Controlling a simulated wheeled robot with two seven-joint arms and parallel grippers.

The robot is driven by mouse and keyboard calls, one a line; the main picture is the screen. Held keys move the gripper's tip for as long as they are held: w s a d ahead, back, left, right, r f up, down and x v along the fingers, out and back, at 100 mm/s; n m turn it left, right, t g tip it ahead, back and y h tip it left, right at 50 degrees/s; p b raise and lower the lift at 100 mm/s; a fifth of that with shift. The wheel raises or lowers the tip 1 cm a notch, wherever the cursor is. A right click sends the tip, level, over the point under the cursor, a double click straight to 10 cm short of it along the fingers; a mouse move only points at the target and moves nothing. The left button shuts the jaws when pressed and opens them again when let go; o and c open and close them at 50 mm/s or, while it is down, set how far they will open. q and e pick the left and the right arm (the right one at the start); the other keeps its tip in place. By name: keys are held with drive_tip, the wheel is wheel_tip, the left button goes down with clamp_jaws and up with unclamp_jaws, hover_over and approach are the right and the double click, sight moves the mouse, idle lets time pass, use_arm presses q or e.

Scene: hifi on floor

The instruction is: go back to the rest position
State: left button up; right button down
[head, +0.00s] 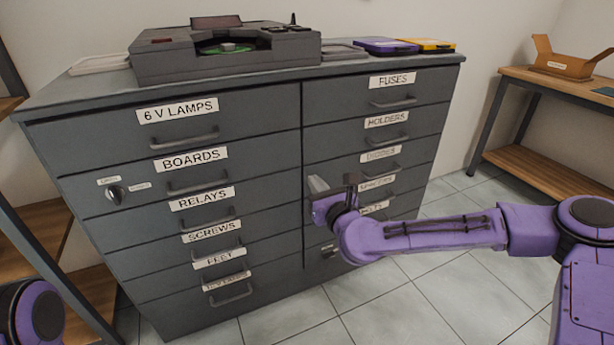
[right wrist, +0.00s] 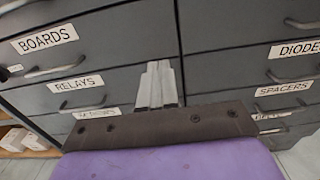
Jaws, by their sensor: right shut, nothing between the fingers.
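My right gripper (head: 318,184) reaches in from the right in front of the grey drawer cabinet (head: 110,235), near the seam between its two columns of drawers. In the right wrist view its two grey fingers (right wrist: 159,88) are together with nothing between them. They point at the cabinet front beside the RELAYS drawer (right wrist: 85,95); I cannot tell whether they touch it. The purple right arm (head: 430,235) is stretched out and hides part of the lower right drawers. At the lower left of the head view only a purple and black part of my left arm shows; its gripper is out of view.
All visible drawers look closed. A dark hifi device (head: 225,55), a purple case (head: 385,46) and a yellow case (head: 430,45) lie on the cabinet top. A wooden bench (head: 550,90) with an open carton (head: 565,62) stands at right. Tiled floor (head: 400,300) is clear in front.

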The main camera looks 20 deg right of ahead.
drive_tip(key=s+a+f+n+g, duration=0.25)
drive_tip(key=s+f+n, duration=0.2)
drive_tip(key=f, duration=0.35)
drive_tip(key=s+a+f+n+g, duration=0.1)
drive_tip(key=s+f+n+g, duration=0.25)
drive_tip(key=f+n, duration=0.35)
drive_tip(key=s+a+f+n+g, duration=0.2)
drive_tip(key=s+f+n, duration=0.3)
drive_tip(key=f, duration=0.3)
drive_tip(key=s+d+f+n+g+h, duration=0.1)
drive_tip(key=s+d+f+n+g, duration=0.3)
drive_tip(key=s+f, duration=0.6)
drive_tip(key=s+d+f+n+g+h, duration=0.35)
drive_tip(key=s+d+n, duration=0.6)
drive_tip(key=s, duration=0.65)
use_arm(q)
wheel_tip(320, 180, up, 17)
drive_tip(key=p, duration=1.7)
drive_tip(key=shift+r, duration=0.15)
use_arm(e)
wheel_tip(320, 180, up, 17)
drive_tip(key=d+m, duration=0.1)
drive_tip(key=m, duration=0.1)
drive_tip(key=shift+w+t+h, duration=0.15)
drive_tip(key=shift+t+h, duration=0.2)
use_arm(q)
drive_tip(key=shift+c, duration=0.4)
use_arm(e)
drive_tip(key=shift+d, duration=0.1)
